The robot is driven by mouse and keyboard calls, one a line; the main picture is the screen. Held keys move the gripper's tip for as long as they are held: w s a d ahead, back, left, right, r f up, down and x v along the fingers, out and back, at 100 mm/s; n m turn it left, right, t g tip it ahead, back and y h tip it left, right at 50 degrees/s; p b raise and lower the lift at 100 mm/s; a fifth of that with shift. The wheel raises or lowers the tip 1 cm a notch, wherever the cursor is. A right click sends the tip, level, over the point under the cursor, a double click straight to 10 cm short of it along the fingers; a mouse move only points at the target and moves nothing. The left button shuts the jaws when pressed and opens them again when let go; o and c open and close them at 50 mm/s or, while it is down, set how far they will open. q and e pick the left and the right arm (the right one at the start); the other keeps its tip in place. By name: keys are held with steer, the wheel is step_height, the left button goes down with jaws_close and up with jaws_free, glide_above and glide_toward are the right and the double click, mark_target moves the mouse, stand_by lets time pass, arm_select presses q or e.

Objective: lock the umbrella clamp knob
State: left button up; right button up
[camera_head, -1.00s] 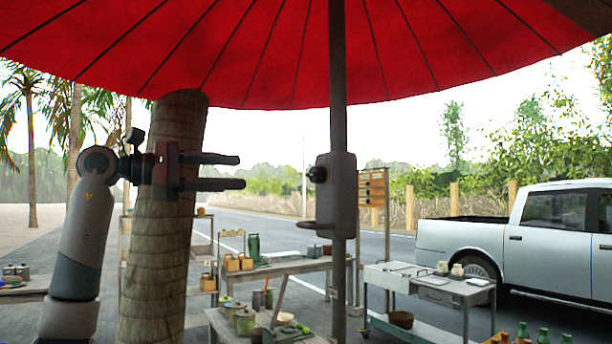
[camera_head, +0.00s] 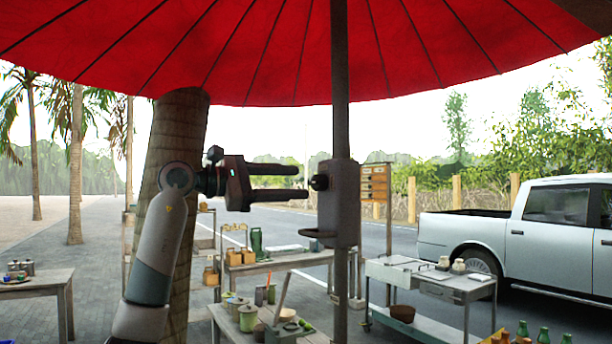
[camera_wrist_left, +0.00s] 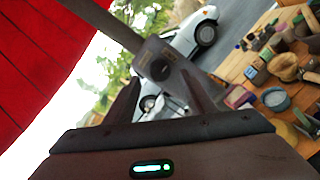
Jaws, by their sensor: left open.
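The umbrella clamp (camera_head: 339,203) is a grey box fixed around the dark umbrella pole (camera_head: 340,90). Its dark round knob (camera_head: 319,182) sticks out from the left side of the box. My left gripper (camera_head: 303,182) is level with the knob, its two fingers pointing right, open and empty, with the tips just left of the knob. In the left wrist view the clamp box (camera_wrist_left: 153,55) and the knob (camera_wrist_left: 160,69) show ahead, beyond and between the open fingers. I cannot tell whether the tips touch the knob. My right gripper is not in view.
The red umbrella canopy (camera_head: 270,50) spreads overhead. A palm trunk (camera_head: 180,130) stands behind my left arm. Work tables with pots (camera_head: 247,318) and a metal cart (camera_head: 430,280) stand below and behind the pole. A silver pickup truck (camera_head: 530,240) is parked at the right.

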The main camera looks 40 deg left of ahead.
mark_target(315, 183)
arm_select(q)
steer(key=shift+p+x, duration=0.6)
steer(key=shift+x, duration=1.45)
steer(key=c, duration=1)
